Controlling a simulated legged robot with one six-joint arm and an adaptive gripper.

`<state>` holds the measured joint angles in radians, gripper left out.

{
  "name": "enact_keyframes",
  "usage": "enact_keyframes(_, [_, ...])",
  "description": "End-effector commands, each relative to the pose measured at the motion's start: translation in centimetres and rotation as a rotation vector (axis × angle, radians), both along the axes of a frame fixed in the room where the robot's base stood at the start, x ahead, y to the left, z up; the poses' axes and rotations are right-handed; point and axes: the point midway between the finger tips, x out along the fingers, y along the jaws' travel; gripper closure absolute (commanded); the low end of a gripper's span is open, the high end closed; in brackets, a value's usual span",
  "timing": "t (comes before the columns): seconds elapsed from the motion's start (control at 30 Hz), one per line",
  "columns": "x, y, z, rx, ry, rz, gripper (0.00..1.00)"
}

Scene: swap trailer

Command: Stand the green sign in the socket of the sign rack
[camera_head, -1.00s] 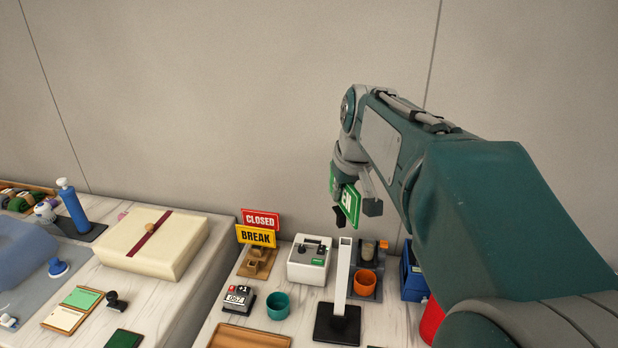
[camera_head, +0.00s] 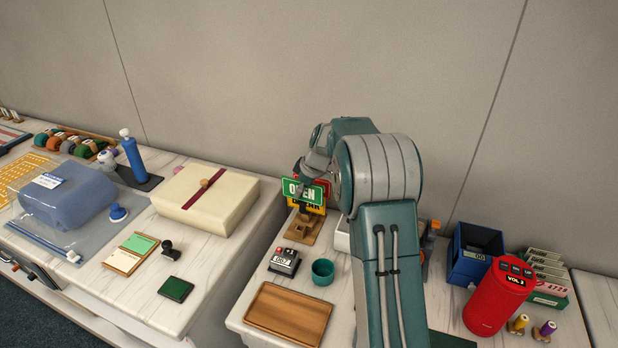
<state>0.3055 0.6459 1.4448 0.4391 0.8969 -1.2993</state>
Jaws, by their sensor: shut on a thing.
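The green OPEN sign (camera_head: 303,190) is in my gripper (camera_head: 305,172), upright above the front of the sign rack. My gripper is shut on it from above and partly hidden behind my arm. The wooden sign rack (camera_head: 301,230) stands on the marble counter. A yellow sign (camera_head: 313,208) and a red sign (camera_head: 325,186) stand in it behind the green sign, mostly covered by it. The sign's lower edge is close to the rack's front part; I cannot tell whether it touches a socket.
A counter device (camera_head: 285,262), a teal cup (camera_head: 323,272) and a wooden tray (camera_head: 289,313) stand in front of the rack. A cream box (camera_head: 206,195) is left across a gap. My arm hides the items to the right, near a red canister (camera_head: 495,297).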

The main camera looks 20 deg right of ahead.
Motion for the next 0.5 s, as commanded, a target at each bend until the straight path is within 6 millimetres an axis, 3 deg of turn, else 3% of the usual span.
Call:
enact_keyframes(0.1, [0.6, 0.2, -1.3, 0.001, -0.001, 0.031, 1.0])
enact_keyframes(0.5, [0.7, 0.2, -3.1, 0.0, 0.0, 0.039, 1.0])
